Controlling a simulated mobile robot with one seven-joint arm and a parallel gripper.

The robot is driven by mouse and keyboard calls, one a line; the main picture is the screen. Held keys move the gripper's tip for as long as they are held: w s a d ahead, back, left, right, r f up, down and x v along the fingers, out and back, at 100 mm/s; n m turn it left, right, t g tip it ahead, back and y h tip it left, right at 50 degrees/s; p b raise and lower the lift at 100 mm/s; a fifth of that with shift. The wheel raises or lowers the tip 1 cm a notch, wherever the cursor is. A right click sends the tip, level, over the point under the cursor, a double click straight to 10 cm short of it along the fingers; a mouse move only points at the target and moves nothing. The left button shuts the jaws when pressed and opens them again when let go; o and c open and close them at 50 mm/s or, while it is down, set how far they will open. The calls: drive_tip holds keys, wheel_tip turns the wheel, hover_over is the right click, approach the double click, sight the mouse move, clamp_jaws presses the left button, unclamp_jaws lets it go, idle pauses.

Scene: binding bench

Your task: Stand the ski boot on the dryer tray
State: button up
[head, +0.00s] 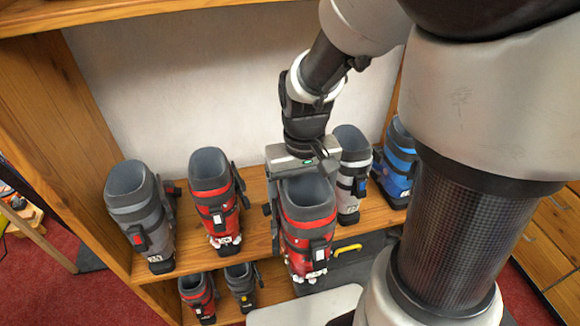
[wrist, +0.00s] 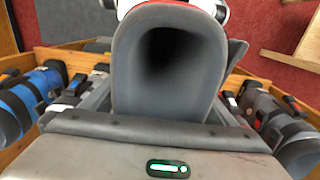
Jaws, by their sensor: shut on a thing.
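A red ski boot with a dark grey cuff (head: 308,228) hangs upright in my gripper (head: 303,185), in front of the upper shelf. The jaws are shut on its cuff. In the wrist view its grey cuff opening (wrist: 170,65) faces the camera and fills the middle; the fingertips are hidden there. I cannot make out the dryer tray for certain in either view.
The wooden shelf (head: 250,243) holds a grey boot (head: 142,215), another red boot (head: 215,200), a white-grey boot (head: 350,173) and a blue boot (head: 397,160). Smaller boots (head: 198,293) stand below. A dark grey item with a yellow handle (head: 347,249) is right of the held boot.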

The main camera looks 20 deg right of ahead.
drive_tip(key=shift+s+r, duration=0.1)
drive_tip(key=shift+s, duration=0.65)
drive_tip(key=shift+s+r+p, duration=0.1)
drive_tip(key=shift+r+p, duration=0.1)
drive_tip(key=shift+p, duration=0.1)
drive_tip(key=shift+s+r+p, duration=0.1)
drive_tip(key=shift+r+p, duration=0.85)
drive_tip(key=shift+r, duration=0.1)
drive_tip(key=shift+s+f, duration=0.1)
